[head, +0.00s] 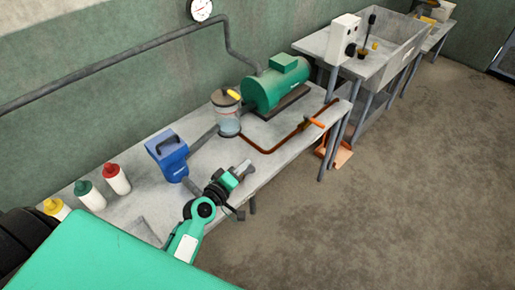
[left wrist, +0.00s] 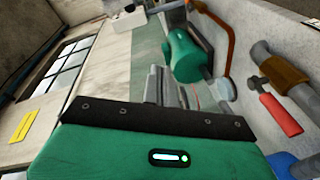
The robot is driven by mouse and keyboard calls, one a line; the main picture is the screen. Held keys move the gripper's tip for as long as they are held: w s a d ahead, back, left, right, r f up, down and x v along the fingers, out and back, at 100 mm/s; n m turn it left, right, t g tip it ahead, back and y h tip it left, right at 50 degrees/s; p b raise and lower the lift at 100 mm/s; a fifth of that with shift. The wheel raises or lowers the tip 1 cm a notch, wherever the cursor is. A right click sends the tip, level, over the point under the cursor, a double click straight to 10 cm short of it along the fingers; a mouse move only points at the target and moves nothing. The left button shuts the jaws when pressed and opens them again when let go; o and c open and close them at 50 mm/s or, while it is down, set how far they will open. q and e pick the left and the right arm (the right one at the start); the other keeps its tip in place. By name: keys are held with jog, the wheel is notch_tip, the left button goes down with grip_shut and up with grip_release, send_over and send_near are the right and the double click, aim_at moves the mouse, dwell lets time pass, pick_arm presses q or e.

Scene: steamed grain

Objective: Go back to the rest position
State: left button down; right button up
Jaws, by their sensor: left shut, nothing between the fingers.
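My left arm reaches in from the lower left in the head view. Its gripper (head: 243,168) is shut and empty, above the front edge of the grey workbench (head: 262,163). In the left wrist view the grey fingers (left wrist: 168,88) point up the picture, past my green wrist housing. My right gripper is in neither view.
On the bench stand a green motor tank (head: 277,85), a clear canister (head: 228,118), a blue box (head: 168,155) and several bottles (head: 116,178). A brown pipe (head: 262,150) with an orange handle runs along the bench. Open floor (head: 400,190) lies to the right.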

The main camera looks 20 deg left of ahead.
pick_arm(q)
jog(key=s+d+f+m+g+y, duration=0.1)
jog(key=s+f+m+g, duration=0.2)
jog(key=f, duration=0.9)
jog(key=s+f+m+g, duration=0.15)
jog(key=s+f, duration=0.35)
jog(key=f, duration=0.7)
jog(key=s+d+f+m+g+y, duration=0.1)
jog(key=s+f+g, duration=0.35)
jog(key=f, duration=0.75)
jog(key=s+a+f+m+g, duration=0.1)
jog(key=s+f+m+g, duration=0.1)
jog(key=s+f, duration=0.4)
jog(key=s+a+f+m+g+y, duration=0.1)
jog(key=s+f, duration=0.6)
jog(key=s, duration=0.8)
jog(key=s+a+f+m+g, duration=0.1)
jog(key=s+f+m+g, duration=0.2)
jog(key=s+f, duration=0.3)
jog(key=s+m, duration=0.1)
jog(key=s, duration=0.4)
jog(key=shift+s+a+f+g+y, duration=0.15)
jog(key=shift+a+g+y, duration=0.15)
jog(key=shift+a, duration=0.1)
